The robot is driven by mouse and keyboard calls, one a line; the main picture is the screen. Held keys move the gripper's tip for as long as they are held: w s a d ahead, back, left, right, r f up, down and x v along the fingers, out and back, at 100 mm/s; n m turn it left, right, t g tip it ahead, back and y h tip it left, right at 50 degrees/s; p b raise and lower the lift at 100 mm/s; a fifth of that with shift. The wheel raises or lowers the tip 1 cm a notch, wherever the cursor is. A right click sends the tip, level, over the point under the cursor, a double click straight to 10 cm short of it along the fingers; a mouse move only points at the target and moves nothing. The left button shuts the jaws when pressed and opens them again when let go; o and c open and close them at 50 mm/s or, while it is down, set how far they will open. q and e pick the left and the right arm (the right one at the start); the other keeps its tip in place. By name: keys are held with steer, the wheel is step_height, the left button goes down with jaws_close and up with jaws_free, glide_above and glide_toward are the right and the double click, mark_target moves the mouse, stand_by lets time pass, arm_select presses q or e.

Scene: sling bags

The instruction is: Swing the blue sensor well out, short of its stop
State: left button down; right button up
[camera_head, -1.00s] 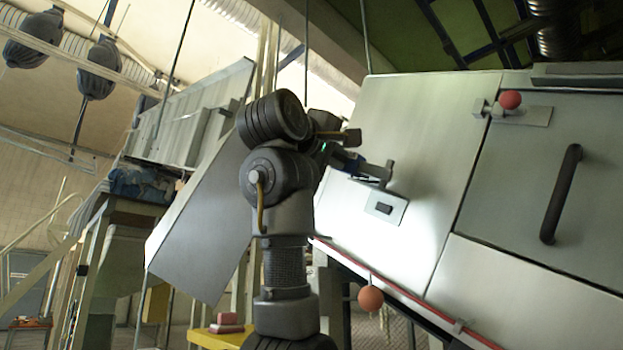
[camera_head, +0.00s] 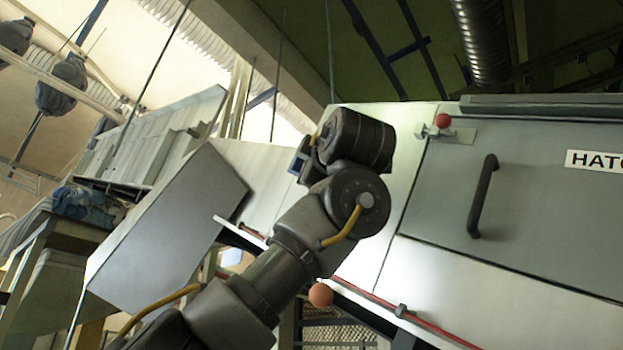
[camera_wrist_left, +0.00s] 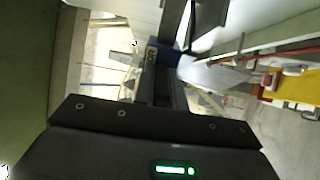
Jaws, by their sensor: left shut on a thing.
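The blue sensor (camera_wrist_left: 163,54) shows in the left wrist view as a small blue block with pale markings, at the tips of my left gripper (camera_wrist_left: 161,78). The gripper is shut on it. In the head view a small blue part (camera_head: 297,164) shows just left of my dark wrist, in front of the pale cabinet face. My wrist hides the fingers there, and most of the sensor. Its mount and its stop cannot be made out. My right gripper is in neither view.
Right of my wrist are a hatch (camera_head: 520,195) with a black handle (camera_head: 482,196) and a red-knobbed latch (camera_head: 443,121). An orange ball (camera_head: 320,295) hangs below the cabinet's red lower edge. A grey slanted panel (camera_head: 170,230) stands left of my arm.

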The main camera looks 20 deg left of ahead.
arm_select(q)
steer(key=shift+d+f+n+y, duration=0.25)
steer(key=shift+n+y, duration=0.05)
steer(key=c, duration=1.4)
jaws_free()
steer(key=shift+r, duration=0.1)
steer(key=shift+c, duration=0.2)
steer(key=shift+s, duration=0.1)
steer(key=shift+s+d+f+b, duration=0.2)
steer(key=shift+f+b, duration=0.1)
steer(key=shift+b, duration=0.25)
steer(key=b+v, duration=0.5)
steer(key=v, duration=0.5)
steer(key=shift+r, duration=0.2)
steer(key=shift+d, duration=0.15)
